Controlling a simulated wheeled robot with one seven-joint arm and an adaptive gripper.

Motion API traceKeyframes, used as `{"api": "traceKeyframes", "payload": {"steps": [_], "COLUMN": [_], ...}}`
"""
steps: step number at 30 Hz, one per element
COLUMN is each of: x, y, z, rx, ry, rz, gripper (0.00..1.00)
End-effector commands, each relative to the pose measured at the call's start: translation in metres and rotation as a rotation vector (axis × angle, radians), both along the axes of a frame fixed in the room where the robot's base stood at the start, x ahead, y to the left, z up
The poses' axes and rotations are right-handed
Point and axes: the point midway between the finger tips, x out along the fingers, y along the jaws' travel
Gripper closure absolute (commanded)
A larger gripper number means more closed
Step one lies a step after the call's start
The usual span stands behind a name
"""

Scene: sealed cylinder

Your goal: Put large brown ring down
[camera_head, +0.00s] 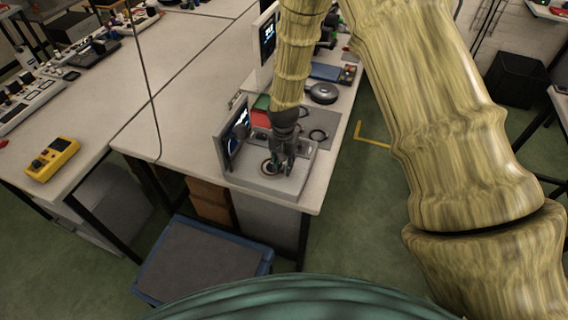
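My gripper (281,162) points down over a light grey device (259,186) near the front corner of the table. A small dark ring with a brownish tint (264,169) shows at the fingertips, on or just above the device's top. I cannot tell whether the fingers touch it or hold it, and part of it is hidden behind them.
An upright screen (233,138) stands close to the left of my gripper. A round dark device (323,93) and a red item (259,118) are farther back. A yellow meter (52,159) lies on the left table.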

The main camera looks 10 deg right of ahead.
Motion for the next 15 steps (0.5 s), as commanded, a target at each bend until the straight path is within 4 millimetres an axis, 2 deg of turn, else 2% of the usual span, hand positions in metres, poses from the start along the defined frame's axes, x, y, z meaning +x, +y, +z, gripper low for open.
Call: {"api": "traceKeyframes", "payload": {"steps": [8,15], "x": [0.001,0.001], "y": [0.0,0.0], "z": [0.013,0.039], "rx": [0.0,0.0], "ry": [-0.002,-0.002], "rz": [0.0,-0.001], "gripper": [0.73,0.73]}}
